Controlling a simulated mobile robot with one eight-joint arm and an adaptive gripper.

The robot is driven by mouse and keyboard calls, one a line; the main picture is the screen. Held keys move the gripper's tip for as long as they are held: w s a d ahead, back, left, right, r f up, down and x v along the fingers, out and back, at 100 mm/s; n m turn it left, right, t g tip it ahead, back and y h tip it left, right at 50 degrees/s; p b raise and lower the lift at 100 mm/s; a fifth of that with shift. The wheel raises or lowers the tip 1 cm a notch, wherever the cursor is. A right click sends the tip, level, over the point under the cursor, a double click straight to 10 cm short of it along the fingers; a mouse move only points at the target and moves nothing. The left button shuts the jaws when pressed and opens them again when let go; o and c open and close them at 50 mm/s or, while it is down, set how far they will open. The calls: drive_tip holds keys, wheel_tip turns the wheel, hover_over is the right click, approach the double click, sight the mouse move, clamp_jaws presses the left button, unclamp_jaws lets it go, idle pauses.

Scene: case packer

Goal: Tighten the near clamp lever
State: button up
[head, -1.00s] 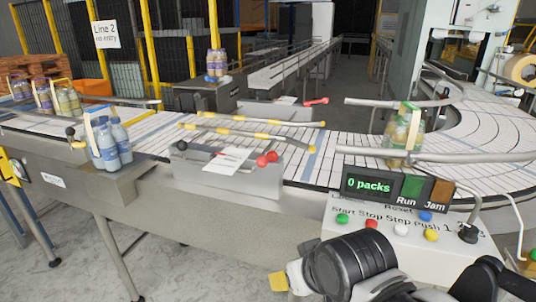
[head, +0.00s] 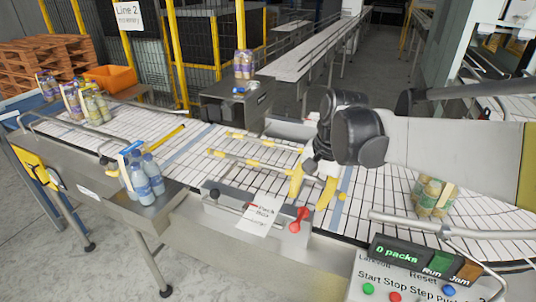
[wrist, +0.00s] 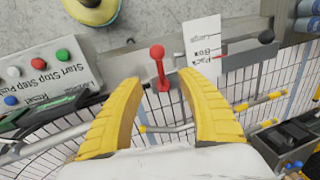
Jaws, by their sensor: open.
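The near clamp lever (head: 300,218) is red with a ball knob and sits at the right end of the grey clamp block (head: 235,197) on the conveyor's near side. In the wrist view the red lever (wrist: 160,68) stands ahead of the gap between my fingers, its ball end away from me. My gripper (head: 308,200) has yellow fingers, spread and empty, above the belt edge close to the lever. The wrist view also shows my gripper (wrist: 159,84) open. I cannot tell whether a finger touches the lever. The far red lever is not visible now.
A paper label (head: 261,213) hangs on the block beside the lever. A black knob (head: 214,194) is at its left end. Yellow-marked guide rails (head: 250,160) cross the belt. The control panel (head: 425,275) stands at the lower right, and bottle packs (head: 144,178) stand at the left.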

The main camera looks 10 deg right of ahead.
sight(298, 221)
drive_tip(key=f, duration=0.3)
drive_tip(key=a+f+b, duration=0.1)
drive_tip(key=f, duration=0.3)
drive_tip(key=w+f, duration=0.1)
drive_tip(key=f, duration=0.2)
drive_tip(key=shift+a+f, duration=0.25)
drive_tip(key=shift+a, duration=0.05)
drive_tip(key=shift+c, duration=0.4)
clamp_jaws()
